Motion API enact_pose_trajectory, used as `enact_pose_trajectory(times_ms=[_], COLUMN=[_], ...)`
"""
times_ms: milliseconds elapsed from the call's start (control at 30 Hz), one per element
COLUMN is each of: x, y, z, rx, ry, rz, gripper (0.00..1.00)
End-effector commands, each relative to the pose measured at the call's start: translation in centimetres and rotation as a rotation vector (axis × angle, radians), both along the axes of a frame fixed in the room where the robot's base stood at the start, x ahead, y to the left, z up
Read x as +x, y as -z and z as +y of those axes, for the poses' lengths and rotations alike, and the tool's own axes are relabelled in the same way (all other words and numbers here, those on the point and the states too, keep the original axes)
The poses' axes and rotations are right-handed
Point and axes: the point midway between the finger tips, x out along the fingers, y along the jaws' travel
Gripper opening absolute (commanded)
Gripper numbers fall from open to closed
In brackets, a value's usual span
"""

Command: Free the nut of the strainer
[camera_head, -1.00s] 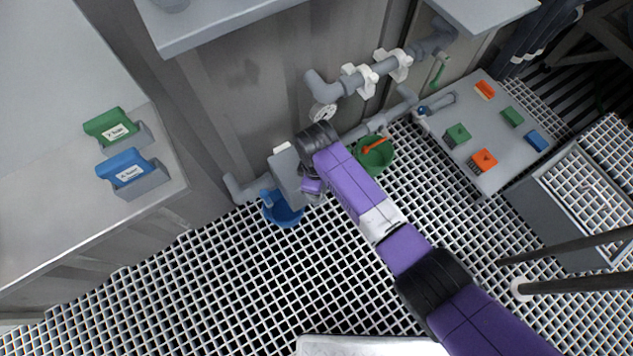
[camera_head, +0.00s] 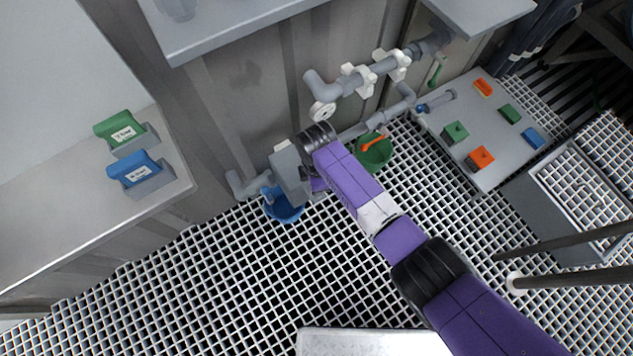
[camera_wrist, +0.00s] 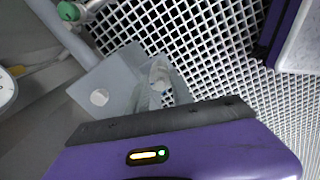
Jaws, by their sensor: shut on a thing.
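My gripper (camera_head: 306,187) is low by the wall, at the end of the purple arm, close to the lower pipe fitting. In the wrist view its purple body fills the bottom, and grey parts (camera_wrist: 158,82) stick out ahead of it. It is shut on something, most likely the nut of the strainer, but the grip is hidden. A blue part of the fitting (camera_head: 268,192) shows just left of my gripper. A blue bucket (camera_head: 284,212) stands under it. A grey box-like part (camera_head: 287,167) is against the gripper and hides the joint.
A green bucket (camera_head: 375,157) with an orange tool lies to the right. Pipes with white clamps (camera_head: 352,78) run along the wall above. Green and blue handled blocks (camera_head: 134,172) rest on the left bench. A grey board (camera_head: 470,115) with coloured blocks is at right. The grating is clear in front.

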Motion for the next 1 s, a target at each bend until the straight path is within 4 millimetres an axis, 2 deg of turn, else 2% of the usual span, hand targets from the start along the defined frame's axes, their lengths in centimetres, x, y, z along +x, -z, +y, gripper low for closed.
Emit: enact_pose_trajectory(times_ms=[300, 333, 433, 767, 867, 1000], x=[0.0, 0.0, 0.0, 0.0, 0.0, 0.1], y=[-0.1, -0.1, -0.1, -0.2, -1.0, -3.3], z=[0.2, 0.2, 0.2, 0.1, 0.1, 0.1], rx=[0.004, 0.004, 0.003, 0.002, 0.003, 0.005], ry=[-0.003, -0.003, -0.003, -0.001, -0.001, 0.000], rz=[0.000, 0.000, 0.000, 0.000, -0.001, -0.002], gripper=[0.00, 0.29, 0.49, 0.49, 0.49, 0.49])
